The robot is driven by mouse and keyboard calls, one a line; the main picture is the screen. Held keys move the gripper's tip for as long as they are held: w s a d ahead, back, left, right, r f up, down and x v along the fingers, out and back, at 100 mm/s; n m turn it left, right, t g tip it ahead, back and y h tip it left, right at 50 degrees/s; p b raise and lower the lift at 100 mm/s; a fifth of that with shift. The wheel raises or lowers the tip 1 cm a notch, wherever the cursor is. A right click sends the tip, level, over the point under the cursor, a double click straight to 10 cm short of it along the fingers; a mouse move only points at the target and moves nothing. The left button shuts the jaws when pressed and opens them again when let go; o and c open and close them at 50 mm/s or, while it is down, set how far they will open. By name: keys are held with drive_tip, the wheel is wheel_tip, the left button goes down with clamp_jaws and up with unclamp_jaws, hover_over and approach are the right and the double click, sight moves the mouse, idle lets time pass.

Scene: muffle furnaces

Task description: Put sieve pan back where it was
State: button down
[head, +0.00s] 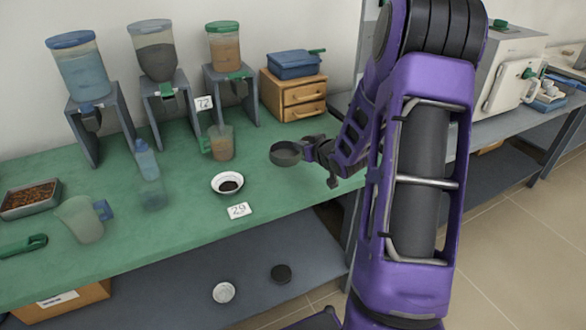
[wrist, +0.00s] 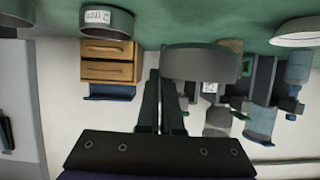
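The sieve pan (head: 286,154) is a dark, shallow round pan held in the air above the right part of the green bench. My gripper (head: 308,149) is shut on its right side. In the wrist view, which shows the scene upside down, the sieve pan (wrist: 200,63) sits at the tips of my narrow gripper fingers (wrist: 162,85). A similar dark round pan (wrist: 107,22) with a white label shows only in the wrist view. My arm hides the right end of the bench in the head view.
The green bench (head: 180,235) holds a white bowl (head: 227,184), card 29 (head: 238,210), a brown-filled beaker (head: 222,143), clear jugs (head: 80,218) and dispensers (head: 157,50). A wooden drawer box (head: 293,95) stands behind. Bench surface right of the bowl is clear.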

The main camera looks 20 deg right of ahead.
drive_tip(key=shift+f+b, duration=0.45)
drive_tip(key=shift+f, duration=2.45)
drive_tip(key=shift+f, duration=0.2)
drive_tip(key=c, duration=1.1)
unclamp_jaws()
drive_tip(key=shift+r, duration=0.3)
drive_tip(key=p+v, duration=0.1)
drive_tip(key=v, duration=1.1)
drive_tip(key=shift+f, duration=0.1)
